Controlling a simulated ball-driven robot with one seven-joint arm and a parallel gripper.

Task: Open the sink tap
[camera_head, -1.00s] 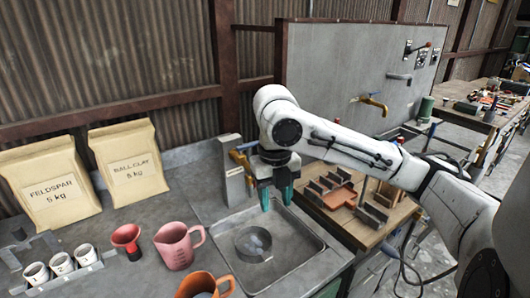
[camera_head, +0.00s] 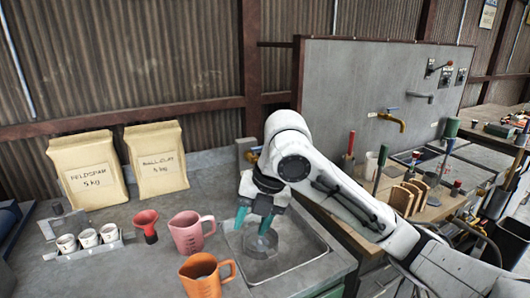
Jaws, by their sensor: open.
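The sink (camera_head: 318,250) is a grey rectangular basin set in the worktop, with a clear round vessel (camera_head: 262,243) in it. My gripper (camera_head: 253,220) has two teal fingers, spread apart and pointing down over the left part of the basin. Nothing shows held between them. The fingers overlap the vessel in the picture; I cannot tell whether they touch it. The sink tap (camera_head: 253,154) stands behind the basin, almost all hidden by my arm; only a small orange and blue part shows. Its handle position cannot be told.
A pink jug (camera_head: 190,233), orange jug (camera_head: 205,278) and red funnel (camera_head: 147,224) stand left of the sink. Two paper sacks (camera_head: 85,172) stand at the back left. A second brass tap (camera_head: 392,122) with a blue lever is on the grey wall panel. A wooden bench with racks (camera_head: 404,198) is right.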

